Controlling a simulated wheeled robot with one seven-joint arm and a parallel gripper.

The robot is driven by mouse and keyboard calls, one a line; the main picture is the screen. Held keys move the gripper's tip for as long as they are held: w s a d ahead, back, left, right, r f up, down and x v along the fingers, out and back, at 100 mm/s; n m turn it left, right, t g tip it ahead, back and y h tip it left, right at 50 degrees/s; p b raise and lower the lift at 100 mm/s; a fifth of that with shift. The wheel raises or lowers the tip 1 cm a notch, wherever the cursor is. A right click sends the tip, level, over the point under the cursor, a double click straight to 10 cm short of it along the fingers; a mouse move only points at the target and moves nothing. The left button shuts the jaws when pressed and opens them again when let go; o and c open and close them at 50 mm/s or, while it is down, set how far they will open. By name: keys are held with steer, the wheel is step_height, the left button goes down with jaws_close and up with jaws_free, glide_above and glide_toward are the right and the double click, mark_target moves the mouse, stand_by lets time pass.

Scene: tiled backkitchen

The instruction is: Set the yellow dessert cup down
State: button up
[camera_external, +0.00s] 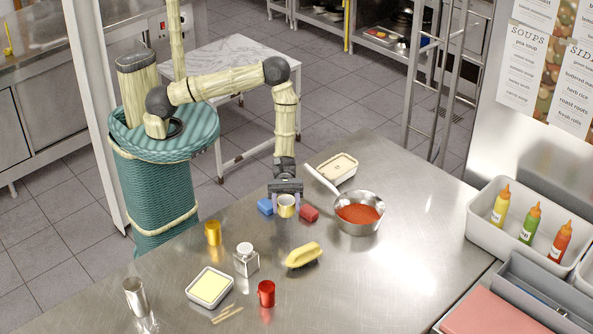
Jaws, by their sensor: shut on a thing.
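The yellow dessert cup (287,206) is between the fingers of my gripper (286,197), which points straight down over the far part of the steel table. The gripper is shut on the cup, and the cup looks upright. Its upper part is partly hidden by the fingers. I cannot tell whether its base touches the table (380,270). A second, golden-yellow cup (213,233) stands apart to the left.
A steel pan of red-orange food (359,214) stands right of the gripper, a lidded tub (338,168) behind. In front are a yellow oblong thing (303,255), a glass jar (246,260), a yellow-filled dish (210,287) and a red cup (266,294).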

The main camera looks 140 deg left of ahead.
steer(key=shift+f, duration=0.1)
steer(key=shift+f+b, duration=2.4)
steer(key=shift+f, duration=0.9)
steer(key=shift+f+b, duration=0.3)
